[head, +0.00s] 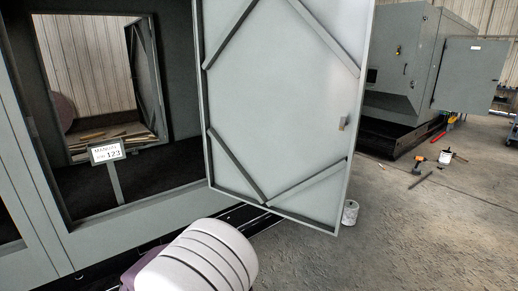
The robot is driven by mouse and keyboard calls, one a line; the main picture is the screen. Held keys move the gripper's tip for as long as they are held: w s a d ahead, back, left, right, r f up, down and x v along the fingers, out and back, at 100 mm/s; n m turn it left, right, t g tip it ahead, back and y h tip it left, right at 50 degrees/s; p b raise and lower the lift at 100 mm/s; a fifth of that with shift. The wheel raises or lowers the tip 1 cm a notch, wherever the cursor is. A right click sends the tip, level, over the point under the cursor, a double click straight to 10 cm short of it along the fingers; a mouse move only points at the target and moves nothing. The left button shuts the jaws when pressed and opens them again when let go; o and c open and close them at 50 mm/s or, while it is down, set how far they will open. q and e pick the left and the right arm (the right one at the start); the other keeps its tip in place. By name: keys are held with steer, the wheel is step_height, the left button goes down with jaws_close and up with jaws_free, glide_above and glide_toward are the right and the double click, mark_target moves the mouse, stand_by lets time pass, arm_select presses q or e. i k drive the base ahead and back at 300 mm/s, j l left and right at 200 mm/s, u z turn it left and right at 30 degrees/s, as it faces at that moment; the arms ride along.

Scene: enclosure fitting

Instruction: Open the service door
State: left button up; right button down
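The service door (270,95) is a light grey panel with diagonal braces on the face I see. It stands swung out from the enclosure (30,160), with its left edge beside the opening. A small latch or handle piece (343,123) sits near its right edge. The door's top is cut off by the frame. The doorway left of it is open and shows a dark interior. Neither gripper shows in the head view. A white ribbed part at the bottom, probably mine, is in front of the enclosure's base.
A small sign (107,151) on a post stands in the doorway. A white can (350,212) is on the floor by the door's lower right corner. Tools (419,162) and another can (446,157) lie farther right, near a second grey enclosure (405,65). The front right floor is clear.

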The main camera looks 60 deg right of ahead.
mark_target(277, 79)
steer(key=k+l, duration=0.15)
steer(key=l, duration=0.25)
steer(key=k+l, duration=0.1)
steer(key=l, duration=0.35)
steer(key=k+l, duration=0.15)
steer(key=l, duration=0.25)
steer(key=k+l, duration=0.15)
steer(key=l, duration=0.25)
steer(key=k+l, duration=0.1)
steer(key=l, duration=0.35)
steer(key=k+l, duration=0.15)
steer(key=l, duration=0.25)
steer(key=k+l+z, duration=0.1)
steer(key=l, duration=0.3)
steer(key=k+l, duration=0.15)
steer(key=l, duration=0.3)
